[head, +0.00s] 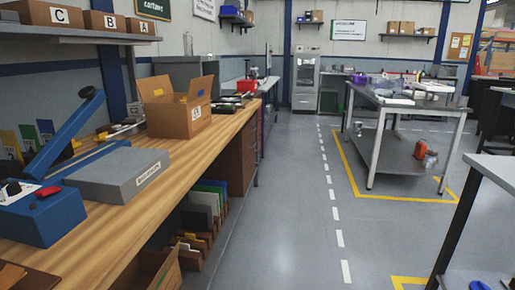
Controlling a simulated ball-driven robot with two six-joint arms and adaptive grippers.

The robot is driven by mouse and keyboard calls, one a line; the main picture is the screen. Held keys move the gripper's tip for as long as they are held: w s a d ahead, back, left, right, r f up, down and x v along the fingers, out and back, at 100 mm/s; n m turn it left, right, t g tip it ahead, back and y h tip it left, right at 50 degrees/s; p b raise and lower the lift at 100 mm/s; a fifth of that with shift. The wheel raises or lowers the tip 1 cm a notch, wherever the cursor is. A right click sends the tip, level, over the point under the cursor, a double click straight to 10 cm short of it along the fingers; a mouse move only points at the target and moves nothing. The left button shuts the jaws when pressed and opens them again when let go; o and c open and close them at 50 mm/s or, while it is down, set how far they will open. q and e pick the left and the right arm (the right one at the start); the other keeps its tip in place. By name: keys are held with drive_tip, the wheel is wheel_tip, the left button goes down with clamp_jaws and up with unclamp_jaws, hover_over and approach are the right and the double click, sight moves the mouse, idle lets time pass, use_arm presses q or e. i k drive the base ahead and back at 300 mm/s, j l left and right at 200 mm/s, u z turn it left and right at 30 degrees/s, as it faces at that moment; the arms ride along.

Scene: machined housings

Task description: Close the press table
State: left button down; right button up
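No thing in the head view is clearly marked as the press table, and I cannot tell which it is. A long wooden workbench (140,185) runs along the left wall. A blue device (42,215) with a red button and a black knob sits at its near left end. A raised blue lever arm (66,132) stands behind it. A grey metal table (385,98) with a lower shelf stands at the right, with several small items on top. Neither of my grippers is in view.
A flat grey box (118,175) and an open cardboard box (180,120) stand on the bench. Folders (205,208) stand underneath. Another table's edge (492,168) enters at right.

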sight(233, 97)
drive_tip(key=i+z, duration=0.35)
drive_tip(key=i, duration=1.8)
drive_tip(key=l, duration=0.1)
